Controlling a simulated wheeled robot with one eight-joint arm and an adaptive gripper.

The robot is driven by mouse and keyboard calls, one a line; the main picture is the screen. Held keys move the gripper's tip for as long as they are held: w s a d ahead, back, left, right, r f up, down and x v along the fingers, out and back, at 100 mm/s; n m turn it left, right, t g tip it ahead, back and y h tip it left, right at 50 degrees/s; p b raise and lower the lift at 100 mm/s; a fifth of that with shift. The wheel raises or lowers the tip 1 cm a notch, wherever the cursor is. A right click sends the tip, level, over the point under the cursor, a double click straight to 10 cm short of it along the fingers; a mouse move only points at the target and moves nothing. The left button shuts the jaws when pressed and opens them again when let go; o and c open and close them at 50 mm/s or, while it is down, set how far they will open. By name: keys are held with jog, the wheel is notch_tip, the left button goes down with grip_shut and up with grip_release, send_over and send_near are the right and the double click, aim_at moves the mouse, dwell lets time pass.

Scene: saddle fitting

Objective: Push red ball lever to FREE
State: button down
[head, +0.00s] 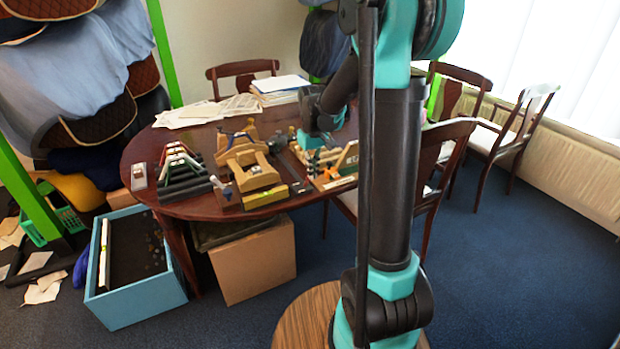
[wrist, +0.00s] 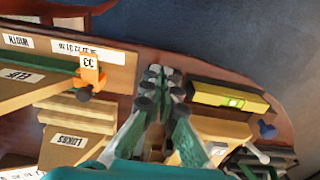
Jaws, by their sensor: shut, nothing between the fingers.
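I cannot make out a red ball lever or a FREE mark for certain in either view. A small block with a thin upright part (head: 226,194) stands at the table's front edge in the head view; it is too small to tell whether it carries the lever. My gripper (wrist: 157,78) is shut and empty in the wrist view, over the table near its edge, between labelled wooden boards on the left and a yellow spirit level (wrist: 230,97) on the right. In the head view my arm hides part of the table, and the fingertips are not clear.
An orange clamp (wrist: 90,75) stands on the boards left of my gripper. The dark oval table (head: 190,207) also bears a wooden saddle-shaped stand (head: 245,155), a stepped dark rack (head: 180,172) and papers (head: 200,112). Chairs stand around it; a blue crate (head: 140,305) is on the floor.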

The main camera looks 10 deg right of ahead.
jog(key=shift+f, duration=1.6)
dwell(0.4)
jog(key=shift+w+a, duration=0.1)
jog(key=shift+w, duration=0.3)
jog(key=shift+w+a, duration=0.1)
jog(key=shift+w, duration=0.25)
jog(key=shift+w+a, duration=0.25)
jog(key=shift+w, duration=0.35)
jog(key=shift+w+a, duration=0.1)
jog(key=shift+w, duration=0.25)
jog(key=shift+w+a, duration=0.15)
jog(key=shift+w, duration=0.25)
jog(key=shift+s, duration=0.15)
jog(key=shift+s+d, duration=0.25)
jog(key=shift+s, duration=0.2)
jog(key=shift+r, duration=3.55)
